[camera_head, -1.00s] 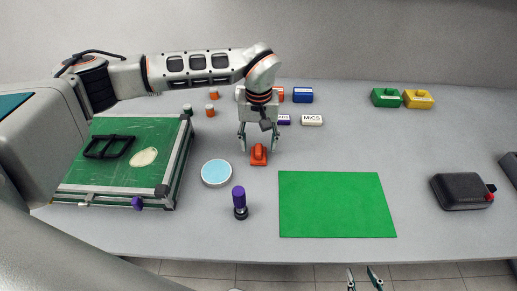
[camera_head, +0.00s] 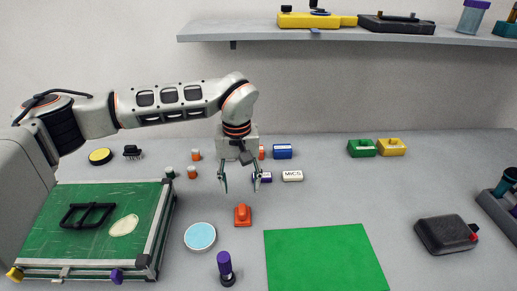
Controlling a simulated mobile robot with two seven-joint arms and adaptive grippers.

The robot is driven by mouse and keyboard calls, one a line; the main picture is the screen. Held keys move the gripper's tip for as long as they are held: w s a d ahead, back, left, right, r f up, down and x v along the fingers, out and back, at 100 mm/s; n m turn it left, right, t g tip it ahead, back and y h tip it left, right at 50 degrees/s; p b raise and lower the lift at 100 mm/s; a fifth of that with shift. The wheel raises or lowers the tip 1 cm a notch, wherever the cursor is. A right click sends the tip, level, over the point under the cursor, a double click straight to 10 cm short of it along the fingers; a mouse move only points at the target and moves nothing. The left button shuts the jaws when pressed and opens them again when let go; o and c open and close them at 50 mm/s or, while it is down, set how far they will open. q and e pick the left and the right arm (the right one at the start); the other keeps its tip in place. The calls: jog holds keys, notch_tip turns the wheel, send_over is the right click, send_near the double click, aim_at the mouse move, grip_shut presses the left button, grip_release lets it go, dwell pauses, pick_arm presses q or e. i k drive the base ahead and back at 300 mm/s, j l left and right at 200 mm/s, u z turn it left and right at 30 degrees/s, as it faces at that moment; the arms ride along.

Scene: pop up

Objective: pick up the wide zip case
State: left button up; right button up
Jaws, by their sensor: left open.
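The black zip case (camera_head: 445,234) with a red pull lies flat on the grey table at the right in the head view. Nothing covers it. My left gripper (camera_head: 241,187) is open and empty over the middle-left of the table, far to the left of the case. My right gripper is out of view.
A green mat (camera_head: 325,262) lies between gripper and case. An orange item (camera_head: 242,215), a round blue-topped disc (camera_head: 200,236) and a purple-topped item (camera_head: 225,266) are near. A green board (camera_head: 85,245) fills the left. A shelf (camera_head: 350,34) hangs above the back.

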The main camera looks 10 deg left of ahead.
aim_at(444, 234)
jog(key=k+l, duration=0.8)
jog(key=l, duration=0.15)
